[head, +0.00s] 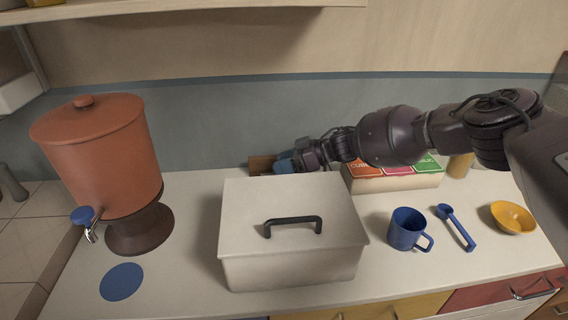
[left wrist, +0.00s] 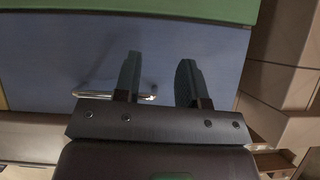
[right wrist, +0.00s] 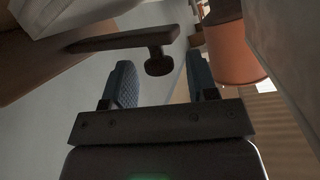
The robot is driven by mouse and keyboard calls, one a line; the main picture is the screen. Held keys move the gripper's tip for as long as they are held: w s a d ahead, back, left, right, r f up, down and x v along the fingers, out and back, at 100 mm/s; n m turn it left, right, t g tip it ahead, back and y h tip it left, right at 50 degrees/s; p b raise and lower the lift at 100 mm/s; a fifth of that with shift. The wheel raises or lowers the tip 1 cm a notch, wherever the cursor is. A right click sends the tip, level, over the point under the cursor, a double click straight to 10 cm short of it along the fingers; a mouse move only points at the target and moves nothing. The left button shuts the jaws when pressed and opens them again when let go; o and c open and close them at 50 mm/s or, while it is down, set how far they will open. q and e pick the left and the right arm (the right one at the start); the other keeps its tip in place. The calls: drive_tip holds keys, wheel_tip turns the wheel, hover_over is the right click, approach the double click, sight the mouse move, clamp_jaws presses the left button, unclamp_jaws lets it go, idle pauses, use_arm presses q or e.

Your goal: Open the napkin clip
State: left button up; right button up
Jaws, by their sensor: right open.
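The napkin clip seems to be the brown wooden holder (head: 261,165) behind the white box; the box hides its lower part in the head view. In the right wrist view a brown board (right wrist: 40,68) carries a dark arm (right wrist: 115,42) that ends in a round knob. My right gripper (head: 286,162) is beside the holder, behind the box. In the right wrist view its fingers (right wrist: 160,80) are apart, and the knob shows between them; I cannot tell whether they touch it. My left gripper (left wrist: 158,65) is open and empty in front of a blue drawer front.
A white lidded box (head: 290,265) with a black handle stands mid-counter. An orange dispenser (head: 100,150) is at left, near a blue disc (head: 121,282). A blue mug (head: 405,230), blue spoon (head: 457,228), yellow bowl (head: 513,218) and colored carton (head: 395,182) are at right.

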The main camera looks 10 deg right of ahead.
use_arm(q)
drive_tip(key=shift+r, duration=0.1)
use_arm(e)
drive_tip(key=shift+c, duration=0.5)
clamp_jaws()
use_arm(q)
drive_tip(key=shift+w, duration=0.15)
